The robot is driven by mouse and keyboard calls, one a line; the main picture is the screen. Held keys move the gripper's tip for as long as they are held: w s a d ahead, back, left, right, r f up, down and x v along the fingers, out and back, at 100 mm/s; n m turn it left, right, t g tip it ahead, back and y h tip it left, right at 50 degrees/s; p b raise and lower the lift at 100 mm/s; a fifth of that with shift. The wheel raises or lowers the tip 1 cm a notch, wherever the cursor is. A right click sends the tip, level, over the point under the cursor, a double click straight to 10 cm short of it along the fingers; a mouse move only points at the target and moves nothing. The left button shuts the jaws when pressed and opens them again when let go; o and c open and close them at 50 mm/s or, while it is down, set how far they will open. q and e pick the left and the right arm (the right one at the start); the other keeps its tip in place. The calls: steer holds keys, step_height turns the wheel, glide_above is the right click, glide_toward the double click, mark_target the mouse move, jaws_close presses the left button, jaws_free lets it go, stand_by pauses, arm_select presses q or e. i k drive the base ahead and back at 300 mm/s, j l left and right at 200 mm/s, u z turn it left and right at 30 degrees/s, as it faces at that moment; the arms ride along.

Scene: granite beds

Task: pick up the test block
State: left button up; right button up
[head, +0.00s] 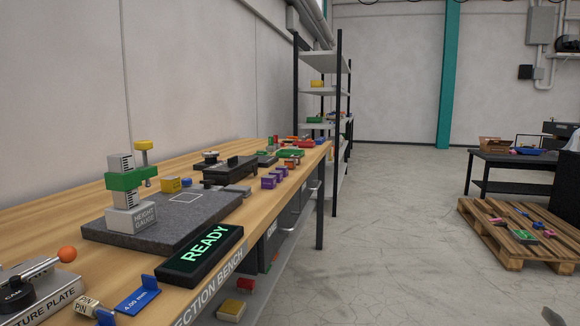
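I cannot read a label naming the test block in the head view. A small yellow block (170,185) with a mark on its face sits at the back of the dark granite plate (150,236), right of the height gauge (131,217). It may be the test block, but I cannot tell. Several purple blocks (268,181) stand on the wood farther along the bench. Neither gripper shows clearly. A small grey sliver at the lower right edge is too cut off to identify.
The wooden inspection bench (60,263) runs along the left wall. A READY display (202,256), a blue 4.00 mm gauge (138,297) and a fixture plate (45,297) are near its front. A shelf rack (325,62) stands behind. A pallet (508,243) lies right; the middle floor is clear.

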mark_target(290, 162)
steer(key=u, duration=0.25)
steer(key=i+l+u, duration=0.1)
steer(key=u, duration=0.25)
steer(key=i+l+u, duration=0.2)
steer(key=u, duration=0.15)
steer(key=i+l+u, duration=0.15)
steer(key=u, duration=0.15)
